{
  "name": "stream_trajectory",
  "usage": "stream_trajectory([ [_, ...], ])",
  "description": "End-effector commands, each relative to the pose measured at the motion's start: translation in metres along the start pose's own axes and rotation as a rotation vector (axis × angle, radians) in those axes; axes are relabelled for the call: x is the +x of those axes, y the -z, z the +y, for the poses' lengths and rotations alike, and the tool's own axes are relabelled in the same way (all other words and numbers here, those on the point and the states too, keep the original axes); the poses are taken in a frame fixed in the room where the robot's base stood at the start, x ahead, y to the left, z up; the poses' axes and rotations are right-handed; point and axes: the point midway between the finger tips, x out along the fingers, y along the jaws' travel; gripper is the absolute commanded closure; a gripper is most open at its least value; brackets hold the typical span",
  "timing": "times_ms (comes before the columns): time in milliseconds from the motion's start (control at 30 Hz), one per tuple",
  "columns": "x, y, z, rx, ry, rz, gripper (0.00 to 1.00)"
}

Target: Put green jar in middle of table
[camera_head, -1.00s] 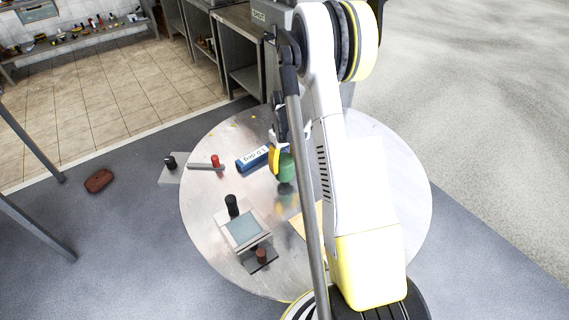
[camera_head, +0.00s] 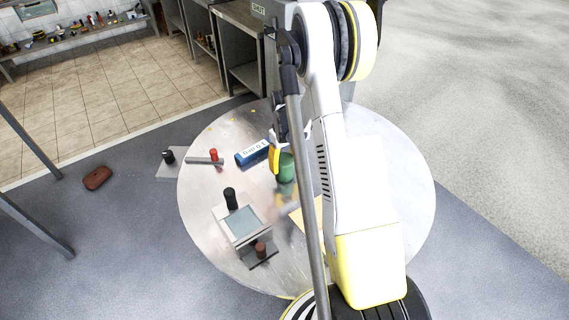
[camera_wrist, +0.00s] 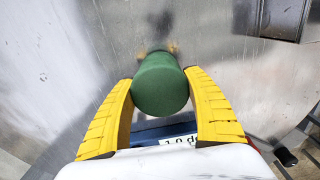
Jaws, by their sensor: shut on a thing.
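The green jar (camera_head: 286,167) is a small upright cylinder over the round metal table (camera_head: 205,222), near its middle and partly hidden by my arm. My gripper (camera_head: 274,158) is at the jar, with one yellow finger showing on its left side. In the wrist view the green jar (camera_wrist: 160,85) sits between the two yellow fingers of my gripper (camera_wrist: 160,92), which are shut on it. A blurred reflection shows on the metal below it; I cannot tell whether its base touches the table.
A blue labelled box (camera_head: 254,153) lies just left of the jar. A red-topped item (camera_head: 213,154) stands at the left edge. A framed block with a black cylinder (camera_head: 230,198) and a brown cylinder (camera_head: 261,248) stand at the front left. The table's right side looks clear.

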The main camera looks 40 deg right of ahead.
Motion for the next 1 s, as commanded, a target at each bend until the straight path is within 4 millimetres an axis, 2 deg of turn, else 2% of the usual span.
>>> stream_trajectory([
  [400, 0.0070, 0.0000, 0.0000, 0.000, 0.000, 0.000, 0.75],
  [433, 0.0070, 0.0000, 0.0000, 0.000, 0.000, 0.000, 0.37],
  [500, 0.0064, 0.0000, 0.0000, 0.000, 0.000, 0.000, 0.16],
  [1000, 0.0043, 0.0000, 0.0000, 0.000, 0.000, 0.000, 0.15],
])
